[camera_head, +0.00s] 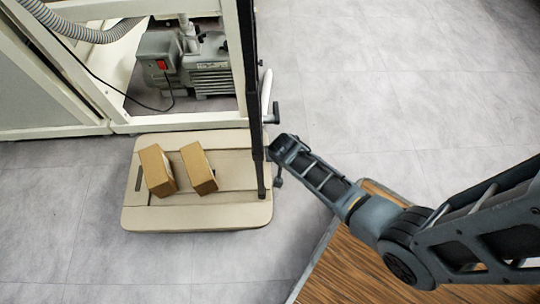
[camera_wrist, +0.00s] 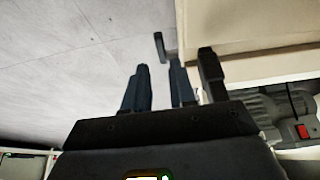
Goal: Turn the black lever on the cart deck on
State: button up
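The cart has a beige deck (camera_head: 200,215), with its edge (camera_wrist: 250,57) at the upper right of the wrist view. The small black lever (camera_head: 278,181) sticks out by the deck's right edge in the head view. It seems to be the dark upright piece (camera_wrist: 159,46) beyond my fingers in the wrist view. My gripper (camera_head: 275,152) is beside the deck's right edge, just above the lever in the head picture. In the wrist view my gripper's two fingers (camera_wrist: 160,76) are apart with nothing between them. The lever lies beyond the fingertips, without visible contact.
A black post (camera_head: 261,165) stands close to my gripper. Two brown boxes (camera_head: 157,172) (camera_head: 198,168) lie on the deck. A pump (camera_head: 200,68) with a red switch sits in the white frame (camera_head: 180,121). Another black handle (camera_head: 272,115) is nearby.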

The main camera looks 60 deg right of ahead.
jog(key=b+x, duration=0.4)
jog(key=x, duration=0.3)
jog(key=shift+d+f, duration=0.1)
jog(key=shift+f, duration=0.15)
grip_shut()
